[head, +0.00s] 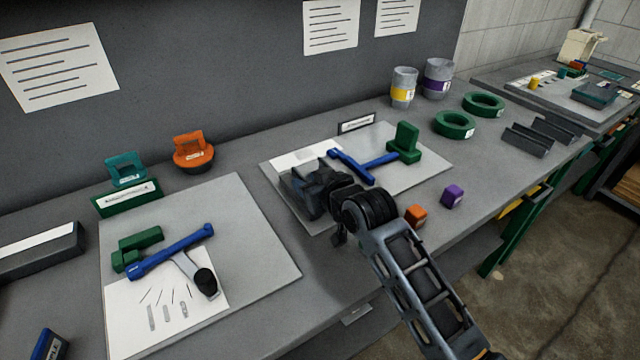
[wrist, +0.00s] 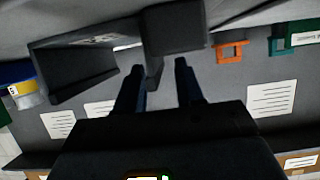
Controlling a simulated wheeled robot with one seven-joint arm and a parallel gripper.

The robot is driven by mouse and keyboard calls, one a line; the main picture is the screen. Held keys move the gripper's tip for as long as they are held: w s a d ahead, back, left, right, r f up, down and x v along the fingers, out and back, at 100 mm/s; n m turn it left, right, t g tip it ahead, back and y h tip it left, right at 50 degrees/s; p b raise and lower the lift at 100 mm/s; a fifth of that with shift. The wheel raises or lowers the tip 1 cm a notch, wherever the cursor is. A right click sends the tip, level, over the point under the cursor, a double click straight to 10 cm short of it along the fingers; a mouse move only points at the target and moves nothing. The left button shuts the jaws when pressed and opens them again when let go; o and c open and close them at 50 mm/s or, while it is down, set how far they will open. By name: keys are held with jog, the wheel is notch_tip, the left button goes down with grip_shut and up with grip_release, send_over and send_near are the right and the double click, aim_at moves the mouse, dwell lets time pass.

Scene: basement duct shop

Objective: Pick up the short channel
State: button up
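My gripper (head: 318,190) is over the middle board, pointing away from the arm. A dark grey channel (wrist: 75,75) is close ahead in the wrist view, where the scene appears upside down. I take it for the short channel; in the head view it cannot be clearly separated from the dark gripper. My gripper's fingers (wrist: 160,72) stand apart, with a thin dark grey edge showing between them. A gap shows beside the right finger, so the grip looks open. Whether either finger touches the edge is unclear. Two longer grey channels (head: 527,140) lie farther right on the bench.
A blue tool and green block (head: 404,142) lie behind my gripper on the middle board (head: 435,168). An orange block (head: 416,215) and a purple block (head: 453,196) are right of the arm. Green rings (head: 454,124) stand farther right. The left board (head: 255,260) holds another blue tool.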

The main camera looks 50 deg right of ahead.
jog(key=shift+c, duration=0.3)
grip_shut()
dwell(0.3)
